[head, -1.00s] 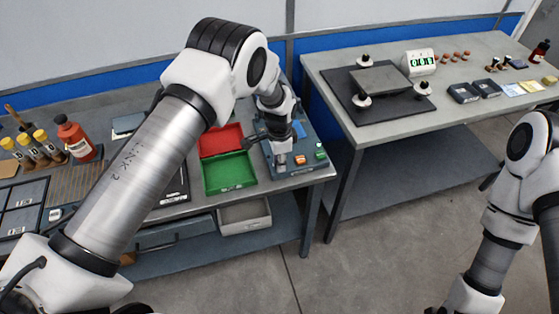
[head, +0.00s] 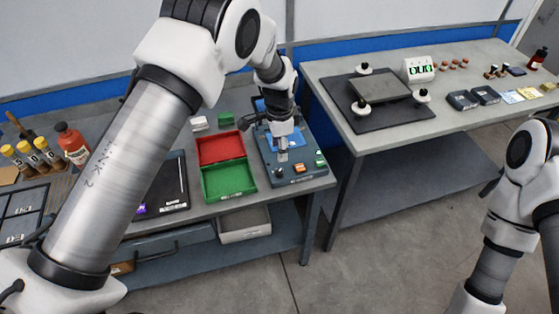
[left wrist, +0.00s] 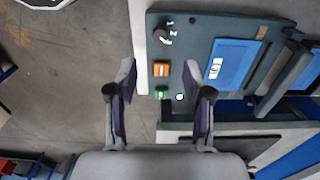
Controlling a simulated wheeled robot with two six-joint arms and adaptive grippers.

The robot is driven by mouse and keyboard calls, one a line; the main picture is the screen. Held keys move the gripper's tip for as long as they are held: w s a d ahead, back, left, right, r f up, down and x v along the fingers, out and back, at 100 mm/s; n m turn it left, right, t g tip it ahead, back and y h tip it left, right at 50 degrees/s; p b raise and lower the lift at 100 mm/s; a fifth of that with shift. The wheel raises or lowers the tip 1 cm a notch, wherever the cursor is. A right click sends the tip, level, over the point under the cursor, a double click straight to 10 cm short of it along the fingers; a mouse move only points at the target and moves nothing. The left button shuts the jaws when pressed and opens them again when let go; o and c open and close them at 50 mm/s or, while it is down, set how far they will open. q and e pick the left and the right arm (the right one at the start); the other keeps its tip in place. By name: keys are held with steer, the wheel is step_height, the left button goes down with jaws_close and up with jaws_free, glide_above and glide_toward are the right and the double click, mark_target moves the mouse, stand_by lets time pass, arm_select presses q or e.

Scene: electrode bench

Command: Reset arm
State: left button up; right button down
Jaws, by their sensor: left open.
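My left arm comes in from the left in the head view and bends down over a grey-blue bench device. My left gripper (head: 283,155) is above the front part of this device (head: 265,165), pointing down. The left wrist view shows its two fingers (left wrist: 160,90) wide apart, with nothing between them. Beyond them lie the device's orange button (left wrist: 161,69), green button (left wrist: 161,93), black knob (left wrist: 163,35) and blue panel (left wrist: 232,65). Only links of my right arm show at the right edge of the head view. The right gripper is out of sight.
A red bin (head: 220,147) and a green bin (head: 228,181) stand left of the device. A red bottle (head: 73,145) and yellow-capped tubes (head: 40,146) are at far left. A second table (head: 430,125) at right holds a black plate and a display. Open floor lies between.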

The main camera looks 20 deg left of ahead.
arm_select(q)
step_height(320, 180, up, 2)
steer(key=shift+r, duration=0.1)
stand_by(0.4)
steer(key=s+a+f+n+g+b, duration=0.1)
steer(key=s+a+f+g, duration=0.15)
steer(key=s+f, duration=0.8)
steer(key=s+a+f+n+g+b, duration=0.1)
steer(key=s+a+f+g, duration=0.15)
steer(key=s+f, duration=0.75)
steer(key=s+a+n+t, duration=0.2)
steer(key=s+n+t, duration=0.3)
steer(key=s+n, duration=0.5)
steer(key=s+b, duration=0.1)
steer(key=s, duration=0.4)
steer(key=shift+a+f, duration=0.15)
steer(key=shift+a, duration=0.1)
